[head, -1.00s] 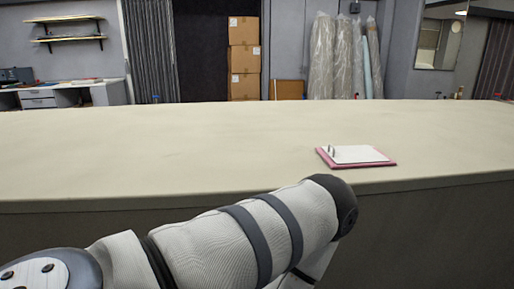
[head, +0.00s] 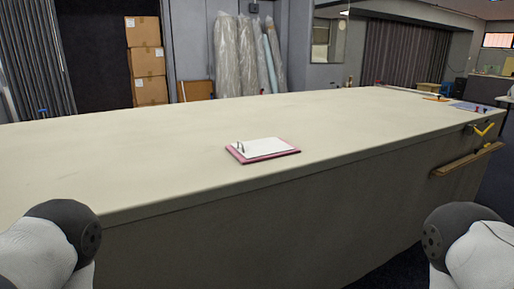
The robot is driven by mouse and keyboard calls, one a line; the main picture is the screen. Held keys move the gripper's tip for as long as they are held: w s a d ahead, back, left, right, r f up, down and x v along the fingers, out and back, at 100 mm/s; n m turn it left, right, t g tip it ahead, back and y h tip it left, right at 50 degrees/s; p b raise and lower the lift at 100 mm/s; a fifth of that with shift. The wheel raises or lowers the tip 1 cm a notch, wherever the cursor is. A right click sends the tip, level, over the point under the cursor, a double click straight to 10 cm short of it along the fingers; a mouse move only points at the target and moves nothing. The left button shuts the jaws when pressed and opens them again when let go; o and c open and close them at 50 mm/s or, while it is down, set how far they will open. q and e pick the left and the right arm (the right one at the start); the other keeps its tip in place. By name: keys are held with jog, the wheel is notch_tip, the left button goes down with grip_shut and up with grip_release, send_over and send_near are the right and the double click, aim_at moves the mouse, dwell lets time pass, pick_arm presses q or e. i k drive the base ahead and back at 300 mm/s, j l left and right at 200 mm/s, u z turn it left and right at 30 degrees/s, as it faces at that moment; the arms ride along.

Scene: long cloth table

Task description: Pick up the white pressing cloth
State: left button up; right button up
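A flat white rectangular piece (head: 265,147), which may be the white pressing cloth, lies on a slightly larger pink-red base (head: 246,160) in the head view. A small dark upright loop or clip stands at the white piece's left end. I cannot tell whether the white piece is cloth or paper. Neither gripper is in view; only links of my two arms show at the bottom left and bottom right corners.
The long cream table (head: 160,135) is mostly clear around the white piece. A blue flat item (head: 475,107) and small orange items lie at its far right end. A wooden bar (head: 467,159) juts from the front side at right. Cardboard boxes (head: 147,62) and wrapped rolls (head: 227,55) stand behind.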

aim_at(253, 149)
jog(key=i+l+u, duration=0.1)
jog(key=l, duration=0.2)
jog(key=i+l+u, duration=0.25)
jog(key=l, duration=0.4)
jog(key=i+l+u, duration=0.1)
jog(key=i+l, duration=0.15)
jog(key=i+l+u, duration=0.1)
jog(key=l, duration=0.35)
jog(key=i+l+u, duration=0.15)
jog(key=l, duration=0.25)
